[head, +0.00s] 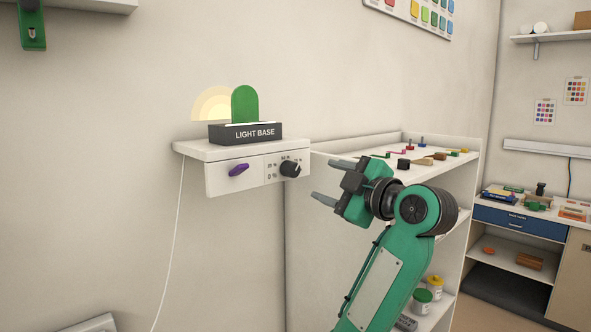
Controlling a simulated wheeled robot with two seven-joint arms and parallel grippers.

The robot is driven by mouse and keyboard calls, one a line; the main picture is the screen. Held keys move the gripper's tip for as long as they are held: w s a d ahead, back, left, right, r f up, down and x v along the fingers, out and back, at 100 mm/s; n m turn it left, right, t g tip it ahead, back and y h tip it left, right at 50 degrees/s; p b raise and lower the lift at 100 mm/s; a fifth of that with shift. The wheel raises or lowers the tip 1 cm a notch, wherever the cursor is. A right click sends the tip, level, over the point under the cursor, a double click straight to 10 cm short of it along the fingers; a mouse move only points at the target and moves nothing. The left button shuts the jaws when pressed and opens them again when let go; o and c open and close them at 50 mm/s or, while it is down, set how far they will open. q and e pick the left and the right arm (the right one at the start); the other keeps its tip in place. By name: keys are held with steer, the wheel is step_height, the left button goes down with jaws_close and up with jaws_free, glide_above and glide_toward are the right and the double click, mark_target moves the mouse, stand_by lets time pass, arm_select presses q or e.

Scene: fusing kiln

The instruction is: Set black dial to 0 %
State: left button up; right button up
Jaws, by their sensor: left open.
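The black dial (289,169) is on the right part of the white front panel of a small wall shelf (222,178). My right gripper is not in view.
A purple knob (239,170) sits left of the dial on the same panel. Above stands a black "LIGHT BASE" block (246,134) with a green rounded piece (244,104). A white cable (169,265) hangs at left. A white shelf unit (466,156) with small items stands behind my arm.

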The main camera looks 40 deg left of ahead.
mark_target(294, 171)
arm_select(q)
steer(key=a+p, duration=0.1)
steer(key=a, duration=0.2)
steer(key=w+a+p, duration=0.1)
steer(key=a, duration=0.3)
steer(key=a+p, duration=0.1)
steer(key=a, duration=0.3)
steer(key=shift+w+a, duration=0.15)
steer(key=shift+w, duration=0.2)
steer(key=c, duration=1)
